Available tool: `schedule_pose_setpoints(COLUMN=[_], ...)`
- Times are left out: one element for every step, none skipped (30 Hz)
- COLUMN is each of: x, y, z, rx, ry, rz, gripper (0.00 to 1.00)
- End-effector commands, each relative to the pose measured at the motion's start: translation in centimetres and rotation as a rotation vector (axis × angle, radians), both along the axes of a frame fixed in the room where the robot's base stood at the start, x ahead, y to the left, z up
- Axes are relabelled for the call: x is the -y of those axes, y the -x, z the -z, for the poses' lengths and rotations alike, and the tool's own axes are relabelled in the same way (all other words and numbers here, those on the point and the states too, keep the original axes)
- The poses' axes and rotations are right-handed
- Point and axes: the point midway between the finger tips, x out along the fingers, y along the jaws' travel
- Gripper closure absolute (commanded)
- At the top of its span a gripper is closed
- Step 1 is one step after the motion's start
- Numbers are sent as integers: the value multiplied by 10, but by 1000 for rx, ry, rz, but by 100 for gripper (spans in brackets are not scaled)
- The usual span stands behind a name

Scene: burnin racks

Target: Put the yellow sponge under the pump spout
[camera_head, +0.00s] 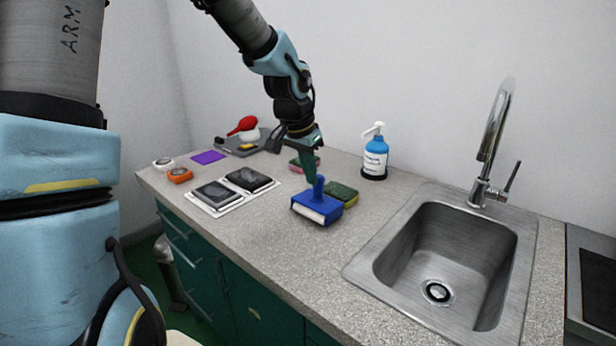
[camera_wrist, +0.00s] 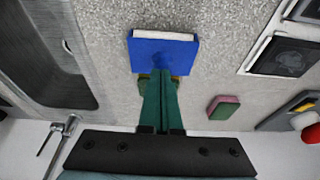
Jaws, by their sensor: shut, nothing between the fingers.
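The yellow sponge (camera_head: 343,194), with a dark green top, lies on the counter just behind and right of a blue-handled block. In the wrist view the yellow sponge (camera_wrist: 144,83) is mostly hidden behind my fingers. The blue pump bottle (camera_head: 376,154) with a white spout (camera_head: 374,130) stands upright near the wall, behind and right of the sponge. My gripper (camera_head: 311,182) points down, shut and empty, close to the blue block's handle; I cannot tell whether they touch. My gripper's green fingers also show in the wrist view (camera_wrist: 161,78).
The blue block (camera_head: 316,209) stands before the sponge. A pink sponge (camera_head: 299,164) lies behind my gripper. White trays with dark pads (camera_head: 216,194) lie left. A steel sink (camera_head: 397,243) with a tap is at right. Counter between bottle and sink is clear.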

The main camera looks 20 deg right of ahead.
Motion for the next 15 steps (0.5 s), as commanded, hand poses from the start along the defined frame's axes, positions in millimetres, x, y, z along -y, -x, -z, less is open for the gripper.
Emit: schedule_pose_setpoints(x=[5, 6, 7, 8, 8, 10, 11, 12, 14, 16, 17, 20, 21, 23, 25], y=[0, 0, 0, 0, -1, -1, -2, -2, -3, -4, -4, -6, -6, -7, -8], z=[0, 1, 5, 8, 12, 18, 23, 28, 36, 42, 48, 56, 62, 68, 76], rx=[1, 0, 0, 0, -1, -1, -2, -2, -3, -3, -3, -3, -3, -3, -4], ry=[4, 4, 5, 5, 4, 3, 3, 2, 3, 3, 2, 3, 2, 2, 1], rz=[10, 12, 12, 12, 13, 13, 13, 13, 13, 13, 13, 13, 13, 13, 13], gripper=[100, 100, 100, 100, 100, 100, 100, 100, 100, 100, 100, 100, 100, 100, 100])
